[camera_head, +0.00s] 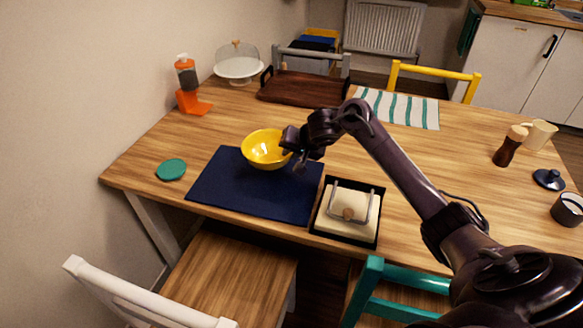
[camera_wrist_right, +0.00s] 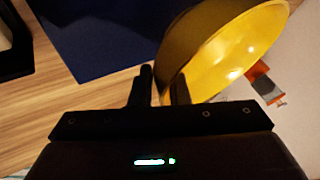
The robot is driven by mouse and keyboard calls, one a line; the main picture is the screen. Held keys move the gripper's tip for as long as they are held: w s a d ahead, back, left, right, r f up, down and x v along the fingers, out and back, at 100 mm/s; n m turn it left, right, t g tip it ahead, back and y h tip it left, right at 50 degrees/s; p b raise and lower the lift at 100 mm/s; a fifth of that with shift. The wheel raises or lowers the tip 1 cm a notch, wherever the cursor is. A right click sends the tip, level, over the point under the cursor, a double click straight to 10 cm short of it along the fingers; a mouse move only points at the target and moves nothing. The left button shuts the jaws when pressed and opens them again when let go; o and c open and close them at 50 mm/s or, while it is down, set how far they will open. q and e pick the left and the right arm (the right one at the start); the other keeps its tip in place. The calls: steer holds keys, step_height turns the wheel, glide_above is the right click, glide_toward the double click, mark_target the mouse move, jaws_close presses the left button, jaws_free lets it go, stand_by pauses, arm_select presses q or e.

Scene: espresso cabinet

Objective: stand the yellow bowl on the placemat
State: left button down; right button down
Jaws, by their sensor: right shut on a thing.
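The yellow bowl (camera_head: 264,150) is upright over the far edge of the dark blue placemat (camera_head: 245,195); I cannot tell whether it touches the mat. My right gripper (camera_head: 292,143) is shut on the bowl's right rim. In the right wrist view the fingers (camera_wrist_right: 158,88) pinch the wall of the bowl (camera_wrist_right: 230,50), and the placemat (camera_wrist_right: 100,35) shows to the left of it. My left gripper is in neither view.
A black tray with a napkin holder (camera_head: 348,210) stands right of the placemat. A green coaster (camera_head: 171,169) lies to its left. An orange dispenser (camera_head: 190,85), cake stand (camera_head: 238,66) and brown tray (camera_head: 303,87) stand behind. Most of the placemat is bare.

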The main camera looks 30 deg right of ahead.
steer(key=shift+f+b, duration=0.45)
steer(key=shift+f, duration=1.8)
steer(key=c, duration=1.4)
jaws_free()
steer(key=shift+f, duration=0.1)
steer(key=p+v, duration=0.3)
steer(key=v, duration=0.9)
